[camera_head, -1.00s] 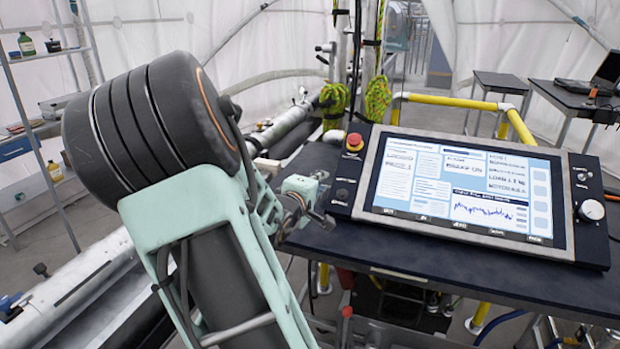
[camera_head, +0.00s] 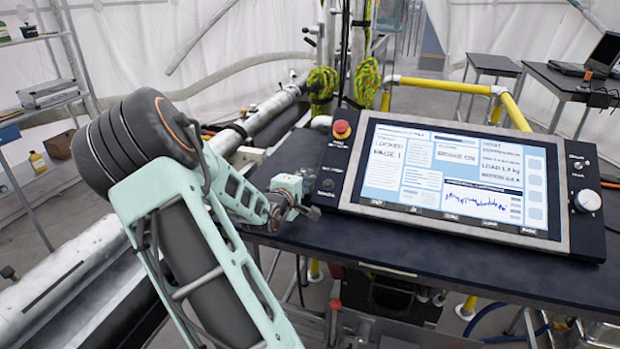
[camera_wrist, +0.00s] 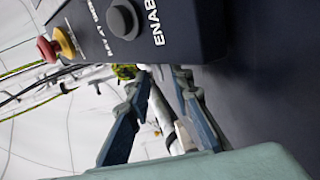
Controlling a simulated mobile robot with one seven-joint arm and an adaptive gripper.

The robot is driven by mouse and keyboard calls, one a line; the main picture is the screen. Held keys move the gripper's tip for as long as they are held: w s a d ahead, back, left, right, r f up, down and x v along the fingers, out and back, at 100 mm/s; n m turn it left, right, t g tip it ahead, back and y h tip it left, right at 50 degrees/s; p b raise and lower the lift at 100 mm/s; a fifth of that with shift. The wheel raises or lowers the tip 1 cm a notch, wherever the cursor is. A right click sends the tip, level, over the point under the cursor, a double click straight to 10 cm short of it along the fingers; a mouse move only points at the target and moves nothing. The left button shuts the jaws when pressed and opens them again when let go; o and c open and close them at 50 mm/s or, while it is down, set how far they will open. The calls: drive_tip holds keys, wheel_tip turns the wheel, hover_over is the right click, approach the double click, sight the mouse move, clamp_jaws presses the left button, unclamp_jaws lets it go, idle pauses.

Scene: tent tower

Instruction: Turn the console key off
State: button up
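The console (camera_head: 460,240) is a dark panel with a lit screen (camera_head: 450,180), lying tilted on a dark table. Its left strip has a red-and-yellow stop button (camera_head: 341,130) and a round dark knob (camera_head: 328,184). The knob also shows in the wrist view (camera_wrist: 122,20), beside the word ENABLE. The right strip has a small silver switch or key (camera_head: 578,165) above a white dial (camera_head: 587,201). I cannot tell for sure which part is the key. My gripper (camera_head: 305,208) is just left of the console's lower left corner. In the wrist view its fingers (camera_wrist: 162,76) are apart, with nothing held between them.
The dark table (camera_head: 420,270) has bare surface in front of the console. A yellow rail (camera_head: 450,84) runs behind it. Pipes and green rope coils (camera_head: 322,85) stand behind my gripper. More tables stand at the back right, shelves at the left.

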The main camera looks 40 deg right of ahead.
sight(312, 176)
drive_tip(key=shift+x, duration=2.15)
clamp_jaws()
